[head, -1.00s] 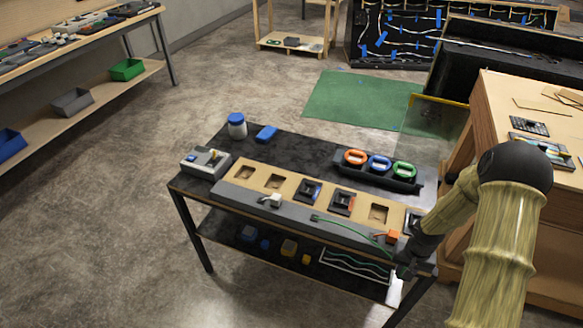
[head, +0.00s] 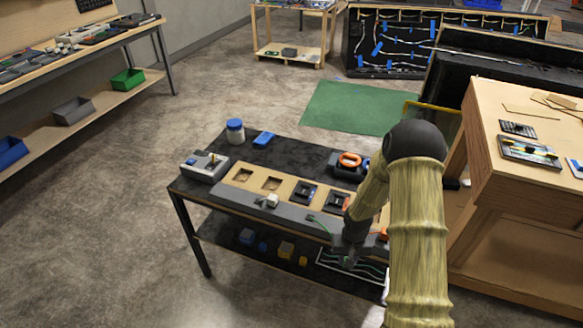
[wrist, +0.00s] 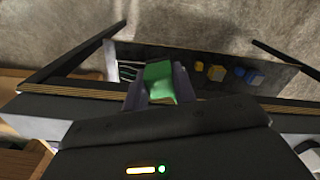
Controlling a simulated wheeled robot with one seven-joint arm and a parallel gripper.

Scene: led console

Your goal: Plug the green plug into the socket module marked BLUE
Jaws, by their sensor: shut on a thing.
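My gripper (wrist: 160,92) is shut on the green plug (wrist: 159,78), which shows between the fingers in the wrist view. In the head view my gripper (head: 346,262) is low at the table's front edge, right of centre; the plug cannot be made out there. The console board (head: 240,186) has square cutouts. Two dark socket modules sit in it, a left one (head: 303,192) and a right one (head: 336,203) with an orange edge. The BLUE marking cannot be read now. My arm hides the board's right end.
A white plug (head: 270,201) and an orange plug (head: 383,234) are on the grey front ledge (head: 235,199). A grey switch box (head: 205,167) and a blue-lidded jar (head: 235,131) stand left. A lower shelf holds small blocks.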

